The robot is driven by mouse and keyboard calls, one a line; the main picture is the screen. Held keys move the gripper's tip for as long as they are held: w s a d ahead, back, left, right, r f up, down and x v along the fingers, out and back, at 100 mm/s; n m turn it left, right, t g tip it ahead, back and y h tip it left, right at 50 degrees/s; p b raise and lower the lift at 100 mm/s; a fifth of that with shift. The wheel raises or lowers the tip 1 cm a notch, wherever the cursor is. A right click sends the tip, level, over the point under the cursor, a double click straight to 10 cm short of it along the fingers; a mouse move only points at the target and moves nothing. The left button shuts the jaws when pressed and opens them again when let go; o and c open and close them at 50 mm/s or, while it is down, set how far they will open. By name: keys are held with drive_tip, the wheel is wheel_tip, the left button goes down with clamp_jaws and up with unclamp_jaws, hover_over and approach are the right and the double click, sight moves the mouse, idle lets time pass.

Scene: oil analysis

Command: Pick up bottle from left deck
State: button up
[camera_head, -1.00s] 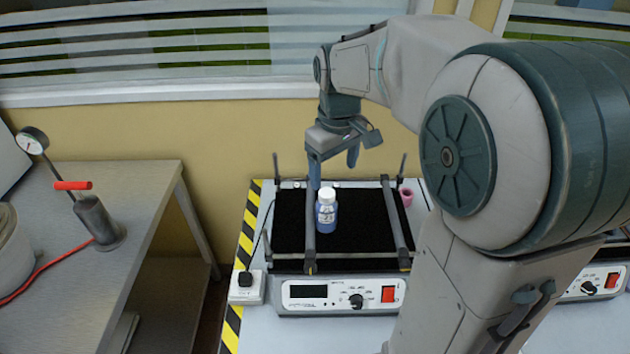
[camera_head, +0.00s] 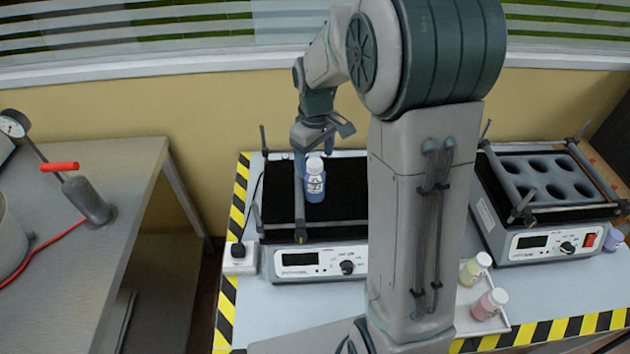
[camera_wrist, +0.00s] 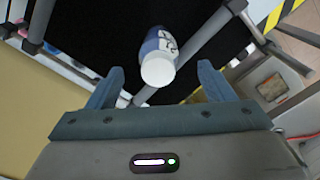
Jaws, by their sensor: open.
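A blue bottle (camera_head: 315,186) with a white cap and a label stands upright on the black deck (camera_head: 342,205) of the left shaker, just right of its left grey bar. In the wrist view the bottle (camera_wrist: 160,55) is at the top middle, its white cap toward me. My gripper (camera_wrist: 160,88) is open and empty, with one blue finger to each side of the bottle's line. In the head view my gripper (camera_head: 318,150) is just above and behind the bottle. Whether the fingertips reach around it is hard to tell.
The shaker's left bar (camera_head: 299,200) runs close beside the bottle. A second shaker (camera_head: 545,190) with a holed rack stands at right. A yellowish bottle (camera_head: 475,268) and a pink bottle (camera_head: 490,304) stand on a white tray. A metal table (camera_head: 120,230) is at left.

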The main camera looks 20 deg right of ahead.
sight(315, 163)
drive_tip(key=f, duration=0.3)
drive_tip(key=f+p, duration=0.1)
drive_tip(key=f, duration=0.1)
drive_tip(key=shift+w, duration=0.25)
drive_tip(key=shift+r, duration=0.1)
drive_tip(key=c, duration=1.5)
drive_tip(key=shift+o, duration=0.2)
